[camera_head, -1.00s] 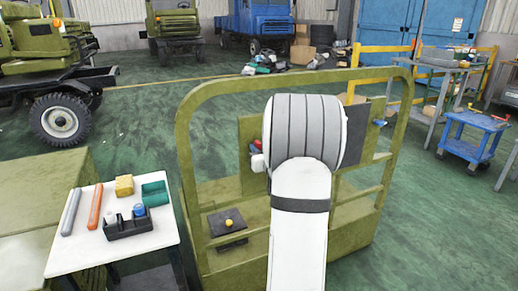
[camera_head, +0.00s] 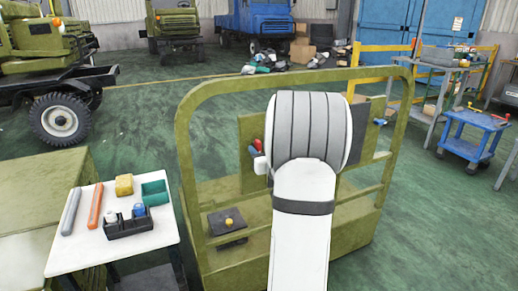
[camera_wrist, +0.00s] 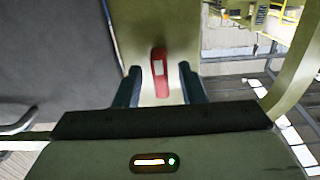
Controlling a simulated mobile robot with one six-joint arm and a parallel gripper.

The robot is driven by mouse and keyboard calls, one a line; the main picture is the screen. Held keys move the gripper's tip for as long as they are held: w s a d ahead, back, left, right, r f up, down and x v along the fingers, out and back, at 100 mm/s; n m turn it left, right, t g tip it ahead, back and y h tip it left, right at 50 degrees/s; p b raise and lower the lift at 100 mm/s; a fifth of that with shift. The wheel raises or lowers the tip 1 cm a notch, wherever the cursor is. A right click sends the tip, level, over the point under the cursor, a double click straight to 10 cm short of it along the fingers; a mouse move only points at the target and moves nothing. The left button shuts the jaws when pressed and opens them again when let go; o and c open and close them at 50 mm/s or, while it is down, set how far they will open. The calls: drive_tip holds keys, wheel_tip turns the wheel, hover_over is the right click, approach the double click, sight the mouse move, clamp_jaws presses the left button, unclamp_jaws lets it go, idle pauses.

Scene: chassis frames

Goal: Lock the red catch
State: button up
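The red catch (camera_wrist: 160,73) with a pale rectangular middle sits on an olive panel (camera_wrist: 188,28) in the wrist view. My gripper (camera_wrist: 158,74) is open, with one dark blue finger on each side of the catch and a visible gap on both sides. I cannot tell how deep the fingertips reach. My arm hides my gripper and much of the panel (camera_head: 248,128) there.
A dark panel (camera_wrist: 55,60) with a grey handle fills the wrist view's left. An olive rail frame (camera_head: 183,150) surrounds the panel. A white table (camera_head: 85,250) with a black caddy (camera_head: 128,228), a green bin (camera_head: 155,192) and bars stands left. Green floor lies open behind.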

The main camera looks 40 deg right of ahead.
drive_tip(key=v, duration=0.6)
idle(0.4)
drive_tip(key=s+a+r+g+p, duration=0.1)
drive_tip(key=a+r+g+p, duration=0.35)
drive_tip(key=a, duration=0.35)
drive_tip(key=s+a+r+g+p, duration=0.1)
drive_tip(key=a+r+g+p, duration=0.25)
drive_tip(key=a+p, duration=0.3)
drive_tip(key=s+a+r+n+g+y+p, duration=0.1)
drive_tip(key=s+a+r+g+y+p, duration=0.1)
drive_tip(key=s+a, duration=0.7)
drive_tip(key=s+a+r+n+g+y+p, duration=0.1)
drive_tip(key=s+a+g+p, duration=0.3)
drive_tip(key=s+a, duration=0.6)
drive_tip(key=shift+r+n+g+y+p, duration=0.4)
drive_tip(key=shift+r+y, duration=0.3)
drive_tip(key=shift+r, duration=0.1)
